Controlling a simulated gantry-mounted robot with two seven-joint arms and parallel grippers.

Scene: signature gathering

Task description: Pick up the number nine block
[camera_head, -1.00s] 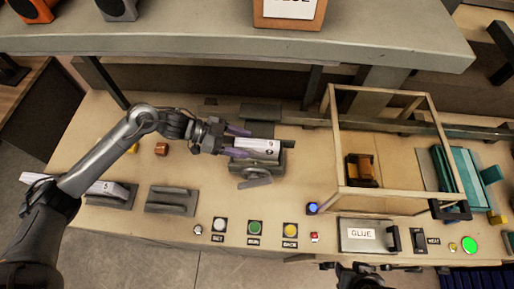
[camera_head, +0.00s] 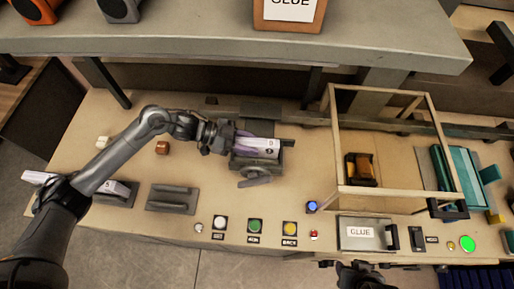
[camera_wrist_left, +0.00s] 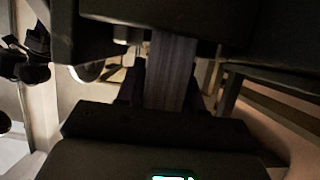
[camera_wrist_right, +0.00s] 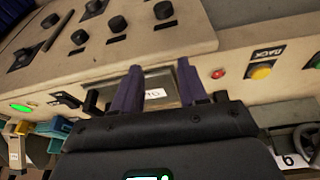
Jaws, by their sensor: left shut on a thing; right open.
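A white block (camera_head: 262,144) with a dark digit, too small to read surely, sits on a grey vise-like fixture (camera_head: 262,163) in the head view. My left gripper (camera_head: 240,143) is shut on its left end. In the left wrist view the gripper (camera_wrist_left: 170,75) is dark, with a greyish ribbed surface between its parts; the digit is not visible there. My right gripper (camera_wrist_right: 160,88) is open and empty at the console front; its arm shows at the bottom of the head view.
Another white numbered block (camera_head: 116,188) lies on a grey holder at left, beside an empty grey holder (camera_head: 172,198). Front buttons, including a green one (camera_head: 255,227), line the table. A grey shelf (camera_head: 230,45) overhangs behind.

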